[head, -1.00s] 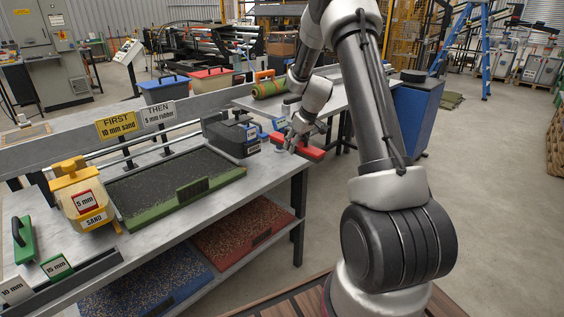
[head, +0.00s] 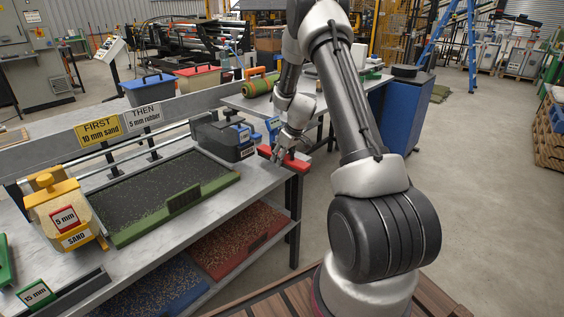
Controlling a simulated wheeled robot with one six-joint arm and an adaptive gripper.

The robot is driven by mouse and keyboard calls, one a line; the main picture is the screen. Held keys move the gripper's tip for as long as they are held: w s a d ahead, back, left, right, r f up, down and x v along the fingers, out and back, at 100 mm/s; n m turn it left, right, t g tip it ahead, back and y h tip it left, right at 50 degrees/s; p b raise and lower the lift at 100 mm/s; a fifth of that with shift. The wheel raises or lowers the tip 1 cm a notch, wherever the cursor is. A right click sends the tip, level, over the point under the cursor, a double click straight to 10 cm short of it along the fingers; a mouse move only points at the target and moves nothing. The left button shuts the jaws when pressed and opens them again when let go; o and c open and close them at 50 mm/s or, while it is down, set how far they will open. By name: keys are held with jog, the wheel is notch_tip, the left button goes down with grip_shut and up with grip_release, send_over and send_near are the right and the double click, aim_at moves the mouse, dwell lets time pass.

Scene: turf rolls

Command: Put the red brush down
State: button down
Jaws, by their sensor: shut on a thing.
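My gripper (head: 277,158) reaches down from the arm and is shut on the brush. The fingers cover part of the brush. I cannot tell whether its underside touches the bench top or hangs just above it.
A black box (head: 222,140) stands left of the brush. Bare bench lies between tray and brush. A second table (head: 245,104) stands behind.

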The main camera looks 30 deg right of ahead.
notch_tip(320, 180, down, 2)
jog(key=shift+s+f, duration=0.1)
jog(key=shift+f, duration=0.25)
jog(key=c, duration=1.2)
grip_release()
jog(key=shift+s+f, duration=0.1)
jog(key=shift+f, duration=0.05)
jog(key=o, duration=0.4)
jog(key=shift+f, duration=0.2)
jog(key=shift+r, duration=0.15)
